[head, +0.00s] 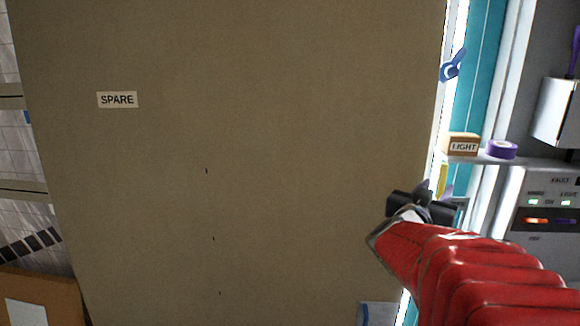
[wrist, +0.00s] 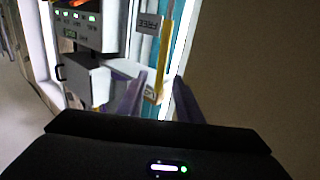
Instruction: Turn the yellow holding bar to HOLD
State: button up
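The yellow holding bar (wrist: 165,45) shows in the wrist view as a narrow upright strip, between and beyond my gripper's two fingers. In the head view only a short piece of the bar (head: 442,178) shows beside the panel's right edge. My gripper (wrist: 160,80) is open, its grey-purple fingers apart on either side of the bar's lower end in the picture. I cannot tell whether they touch it. In the head view my gripper (head: 436,188) is at the panel edge. A grey FREE sign (wrist: 149,22) appears upside down beside the bar.
A large brown panel (head: 250,160) marked SPARE fills most of the head view. A small shelf at right holds a LIGHT box (head: 463,144) and a purple tape roll (head: 502,149). A blue clip (head: 453,65) is above.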

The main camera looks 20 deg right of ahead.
aim_at(443, 182)
jog(key=shift+x, duration=3.45)
jog(key=shift+c, duration=0.4)
grip_shut()
